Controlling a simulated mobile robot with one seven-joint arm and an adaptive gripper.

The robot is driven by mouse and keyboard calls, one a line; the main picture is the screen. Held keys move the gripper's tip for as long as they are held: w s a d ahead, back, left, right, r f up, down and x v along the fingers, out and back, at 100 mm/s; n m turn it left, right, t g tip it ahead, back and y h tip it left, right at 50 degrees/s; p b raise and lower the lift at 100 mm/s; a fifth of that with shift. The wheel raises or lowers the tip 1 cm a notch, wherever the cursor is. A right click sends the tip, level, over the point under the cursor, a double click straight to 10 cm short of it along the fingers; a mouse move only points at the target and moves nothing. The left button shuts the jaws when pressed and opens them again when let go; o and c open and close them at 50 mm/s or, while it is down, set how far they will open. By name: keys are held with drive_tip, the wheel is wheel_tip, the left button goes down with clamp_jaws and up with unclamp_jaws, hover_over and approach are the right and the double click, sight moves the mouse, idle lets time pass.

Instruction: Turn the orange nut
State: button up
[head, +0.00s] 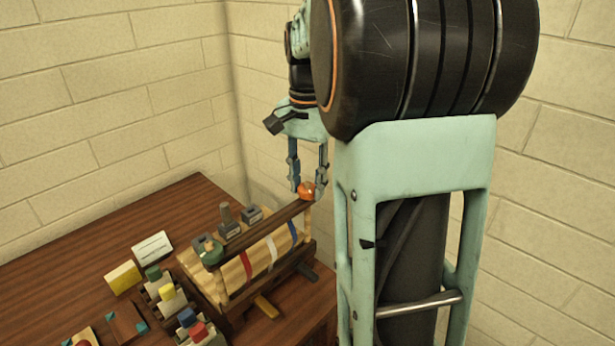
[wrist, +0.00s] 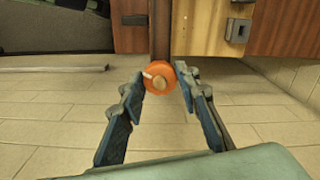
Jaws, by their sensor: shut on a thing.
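The orange nut (head: 306,189) sits at the far right end of the dark wooden top bar (head: 270,228) of a wooden press frame. In the wrist view the orange nut (wrist: 159,78) is round, with a pale centre and a small white mark at its upper left. My gripper (head: 308,188) reaches down from above, its two fingers on either side of the nut. In the wrist view my gripper (wrist: 160,80) has its fingertips against the nut's left and right sides, shut on it. A green nut (head: 212,253) sits at the bar's near left end.
The frame holds a pale panel with red, blue and white bands (head: 262,258) on a brown table (head: 120,225). Grey blocks (head: 229,228) stand behind the bar. Brick walls close off the back.

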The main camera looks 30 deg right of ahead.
drive_tip(key=m+p, duration=0.2)
drive_tip(key=m, duration=0.2)
drive_tip(key=shift+r+m, duration=0.1)
drive_tip(key=shift+m, duration=0.2)
drive_tip(key=m+p, duration=0.1)
drive_tip(key=m, duration=0.3)
drive_tip(key=shift+m, duration=0.3)
drive_tip(key=o, duration=1.2)
drive_tip(key=shift+c, duration=0.2)
wheel_tip(320, 180, up, 12)
drive_tip(key=shift+s, duration=0.1)
